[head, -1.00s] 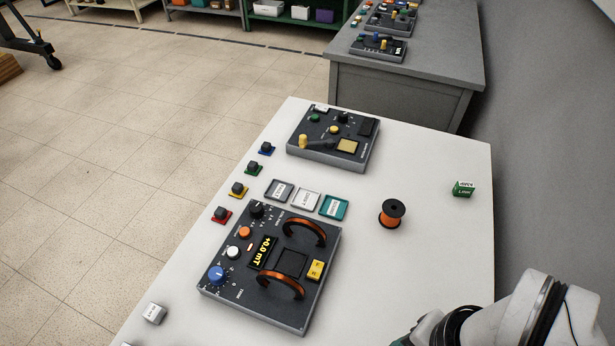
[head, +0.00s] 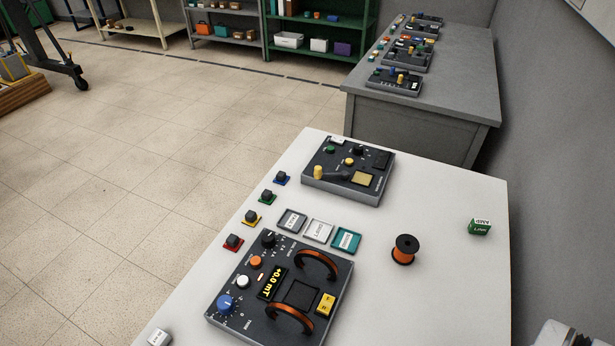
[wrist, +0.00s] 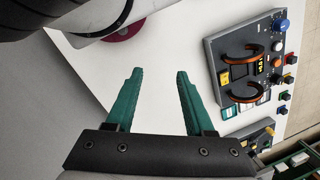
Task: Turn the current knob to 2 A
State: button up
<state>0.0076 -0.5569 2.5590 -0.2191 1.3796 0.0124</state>
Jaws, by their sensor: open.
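The dark coil unit (head: 280,290) stands on the white table, with two orange coils, and its display (head: 272,284) reads +0.0 mT. A black knob (head: 268,239) with scale marks around it is at its far left corner. A blue knob (head: 225,304) is at its near left corner. The knob labels and exact pointer settings are too small to read. In the wrist view the coil unit (wrist: 225,66) is at the right. My gripper (wrist: 158,73) is open and empty above bare table, apart from the unit. Its fingers are outside the head view.
A second dark panel (head: 347,171) stands behind the unit. Three small trays (head: 318,231) lie between them. Small black blocks on coloured bases (head: 233,242) line the left edge. An orange spool (head: 404,250) and a green block (head: 480,227) stand right, with bare table around them.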

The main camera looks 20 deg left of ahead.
jog(key=shift+o, duration=1)
jog(key=w+a+r+n, duration=0.1)
jog(key=w+a+n, duration=0.2)
jog(key=w, duration=0.5)
jog(key=shift+w+a+r+n+t+h, duration=0.3)
jog(key=shift+a+n+t, duration=0.1)
jog(key=shift+n, duration=0.1)
jog(key=n+t+y, duration=0.2)
jog(key=n+t, duration=0.1)
jog(key=n, duration=0.8)
send_over(268, 237)
jog(key=s+d, duration=0.4)
notch_tip(268, 237, down, 4)
jog(key=x, duration=1)
jog(key=s+x, duration=0.1)
jog(key=x, duration=0.4)
jog(key=shift+w+d+f, duration=0.1)
jog(key=shift+d+f, duration=0.1)
jog(key=shift+f, duration=0.25)
grip_shut()
